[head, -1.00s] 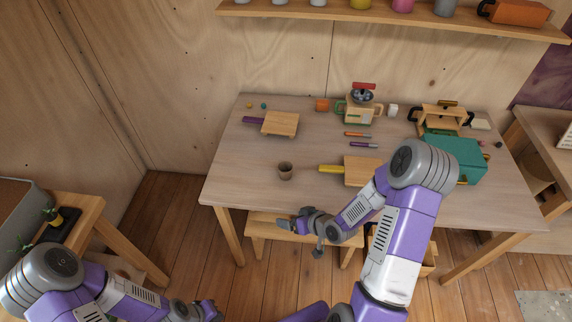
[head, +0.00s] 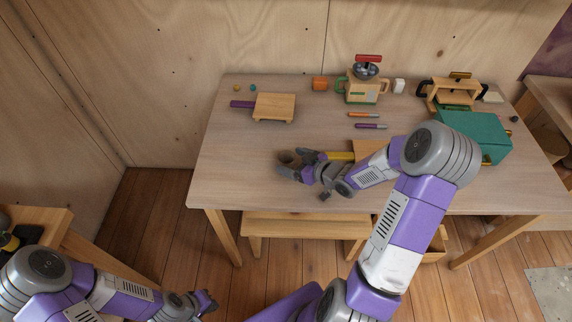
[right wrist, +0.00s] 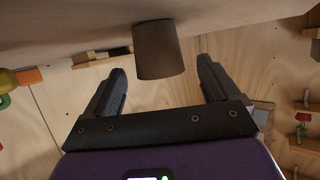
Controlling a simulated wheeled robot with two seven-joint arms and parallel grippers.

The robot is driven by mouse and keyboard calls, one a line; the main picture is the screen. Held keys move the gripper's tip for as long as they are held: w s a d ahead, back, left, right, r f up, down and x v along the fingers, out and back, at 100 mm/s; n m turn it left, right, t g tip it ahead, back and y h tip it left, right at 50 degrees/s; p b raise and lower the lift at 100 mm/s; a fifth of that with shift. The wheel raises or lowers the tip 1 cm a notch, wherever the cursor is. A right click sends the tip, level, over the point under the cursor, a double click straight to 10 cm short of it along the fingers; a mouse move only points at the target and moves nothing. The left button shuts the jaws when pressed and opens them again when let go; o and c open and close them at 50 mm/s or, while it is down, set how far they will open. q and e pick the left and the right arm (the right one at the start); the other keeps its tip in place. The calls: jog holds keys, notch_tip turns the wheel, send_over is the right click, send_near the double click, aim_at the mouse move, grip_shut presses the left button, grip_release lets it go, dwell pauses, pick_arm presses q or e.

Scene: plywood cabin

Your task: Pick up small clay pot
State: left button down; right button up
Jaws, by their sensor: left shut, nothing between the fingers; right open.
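The small clay pot (head: 288,158) is brown and stands on the table near its front edge, partly hidden behind my right gripper in the head view. In the right wrist view the pot (right wrist: 159,50) is just beyond and between the two fingertips. My right gripper (head: 287,167) is open around the near side of the pot, one finger on each side; I cannot tell whether either touches it. It also shows in the right wrist view (right wrist: 162,75). My left gripper (head: 210,303) is shut and empty, low at the lower left, away from the table.
The table (head: 225,170) has clear room to the left of the pot. A small board with a purple handle (head: 273,107) lies behind it. A yellow-handled board (head: 370,149) lies under my right arm. A teal box (head: 472,136) stands at the right.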

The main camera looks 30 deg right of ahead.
jog(key=shift+w+a+f, duration=0.1)
jog(key=shift+w+f, duration=0.05)
jog(key=shift+w, duration=0.2)
jog(key=shift+c, duration=0.3)
jog(key=c, duration=1.1)
